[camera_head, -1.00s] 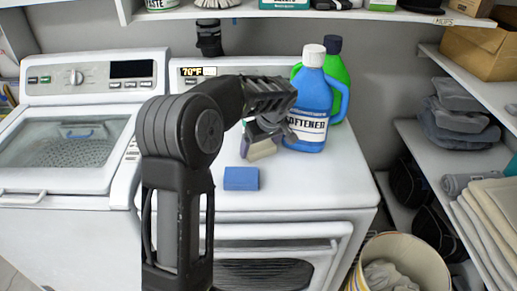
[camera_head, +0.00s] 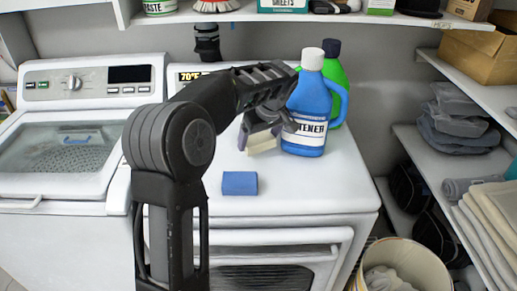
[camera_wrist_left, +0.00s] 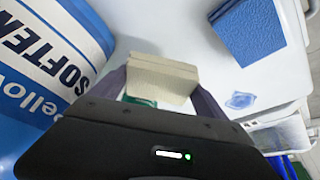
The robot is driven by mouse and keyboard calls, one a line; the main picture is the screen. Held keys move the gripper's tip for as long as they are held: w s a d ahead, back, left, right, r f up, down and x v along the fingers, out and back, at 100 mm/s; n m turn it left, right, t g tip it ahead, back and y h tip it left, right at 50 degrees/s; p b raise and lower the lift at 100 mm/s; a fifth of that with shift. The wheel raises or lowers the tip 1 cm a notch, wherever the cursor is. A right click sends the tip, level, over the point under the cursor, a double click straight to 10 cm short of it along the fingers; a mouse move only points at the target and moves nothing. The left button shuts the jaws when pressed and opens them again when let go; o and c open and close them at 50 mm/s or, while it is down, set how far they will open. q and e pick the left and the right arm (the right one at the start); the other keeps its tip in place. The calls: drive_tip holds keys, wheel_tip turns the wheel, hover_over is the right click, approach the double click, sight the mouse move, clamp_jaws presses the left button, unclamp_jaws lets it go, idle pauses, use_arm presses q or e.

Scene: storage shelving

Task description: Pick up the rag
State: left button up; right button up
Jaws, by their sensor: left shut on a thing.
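My left gripper (camera_head: 259,137) is over the white dryer top. It is shut on a cream, block-like folded thing (camera_wrist_left: 162,74), which also shows below the fingers in the head view (camera_head: 263,145). A green patch shows beneath it in the wrist view. I cannot tell for sure whether this is the rag. A flat blue block (camera_head: 239,183), sponge- or cloth-like, lies on the dryer top, apart from the gripper; the wrist view shows it too (camera_wrist_left: 246,30). My right gripper is not in view.
A blue softener bottle (camera_head: 308,110) stands close to the right of the gripper, with a green bottle (camera_head: 336,79) behind it. A washer (camera_head: 75,130) is at left. A bin (camera_head: 402,262) with pale cloth is at lower right. The front dryer top is clear.

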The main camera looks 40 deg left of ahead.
use_arm(q)
drive_tip(key=shift+a+b+v, duration=0.25)
drive_tip(key=shift+b+v, duration=0.1)
drive_tip(key=shift+v, duration=0.8)
drive_tip(key=s+d+b, duration=0.5)
drive_tip(key=s+d, duration=0.6)
drive_tip(key=s, duration=0.4)
drive_tip(key=shift+s+d, duration=0.15)
drive_tip(key=shift+d, duration=0.15)
drive_tip(key=shift+r, duration=0.1)
